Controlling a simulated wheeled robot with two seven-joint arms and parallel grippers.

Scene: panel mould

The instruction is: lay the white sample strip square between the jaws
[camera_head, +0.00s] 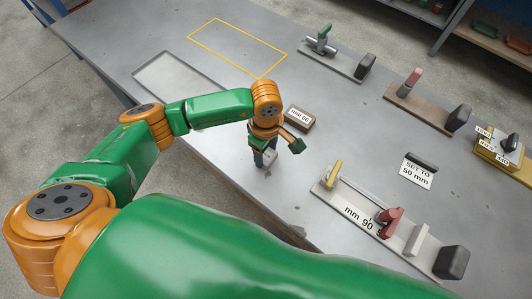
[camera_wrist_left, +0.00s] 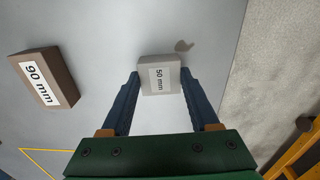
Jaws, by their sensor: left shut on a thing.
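My left gripper (camera_head: 267,157) is shut on a pale grey-white block (camera_wrist_left: 160,76) labelled "50 mm", with one blue finger on each side in the left wrist view. In the head view the block (camera_head: 270,158) is small and partly hidden by the fingers. It is low over the bench; I cannot tell whether it touches. A pale fixture (camera_head: 322,188) at the front right has a rail, a yellow lever, a red clamp and a "mm 90" label. A white upright piece (camera_head: 416,239) stands on it; I cannot tell whether this is the sample strip or a jaw. My right gripper is not in view.
A brown block (camera_head: 299,118) marked "90 mm" lies beyond the gripper. A "SET TO 50 mm" sign (camera_head: 418,172) stands behind the fixture. Two other clamp fixtures, with green (camera_head: 340,64) and red (camera_head: 420,108) handles, stand farther back. The yellow outline (camera_head: 237,48) is empty.

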